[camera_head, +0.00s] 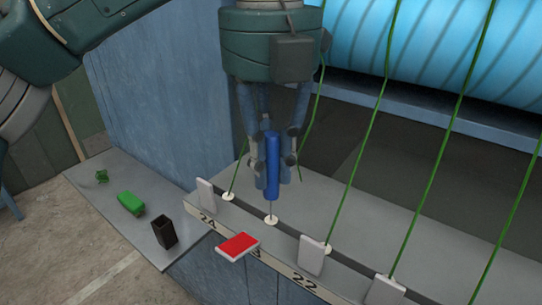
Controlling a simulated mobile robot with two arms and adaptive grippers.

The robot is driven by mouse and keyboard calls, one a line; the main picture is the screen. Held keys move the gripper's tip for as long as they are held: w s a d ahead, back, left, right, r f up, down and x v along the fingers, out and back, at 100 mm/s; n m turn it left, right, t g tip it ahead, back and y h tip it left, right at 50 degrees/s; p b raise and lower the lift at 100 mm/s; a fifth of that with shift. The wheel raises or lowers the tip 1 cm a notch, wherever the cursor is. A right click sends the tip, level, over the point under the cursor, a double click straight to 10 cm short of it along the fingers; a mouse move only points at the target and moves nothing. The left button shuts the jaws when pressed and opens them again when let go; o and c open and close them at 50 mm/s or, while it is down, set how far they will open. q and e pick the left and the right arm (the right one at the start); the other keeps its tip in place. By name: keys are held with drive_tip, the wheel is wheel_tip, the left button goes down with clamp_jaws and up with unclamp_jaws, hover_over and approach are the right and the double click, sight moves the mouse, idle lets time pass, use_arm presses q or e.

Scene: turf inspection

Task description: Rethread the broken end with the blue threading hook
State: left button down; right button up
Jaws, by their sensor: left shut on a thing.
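My left gripper (270,160) points down, shut on the blue threading hook (271,165). The hook is upright, and its thin tip reaches down to a white eyelet (271,219) in the middle of the rail; whether it passes into the hole I cannot tell. No green thread runs up from that eyelet. A green strand (311,125) hangs from above just right of the gripper and seems to stop loose near the grey surface; this looks like the broken end. The red tab (237,246) in front of this eyelet lies tipped forward. My right gripper is out of view.
Other green threads (362,150) run taut from the blue roller (440,50) to eyelets with upright white tabs (311,254). A grey side shelf (110,205) at left holds a green block (131,203), a small green piece (102,177) and a black open holder (164,233).

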sight(271, 134)
use_arm(q)
drive_tip(key=shift+r+p, duration=2.95)
drive_tip(key=shift+r, duration=0.7)
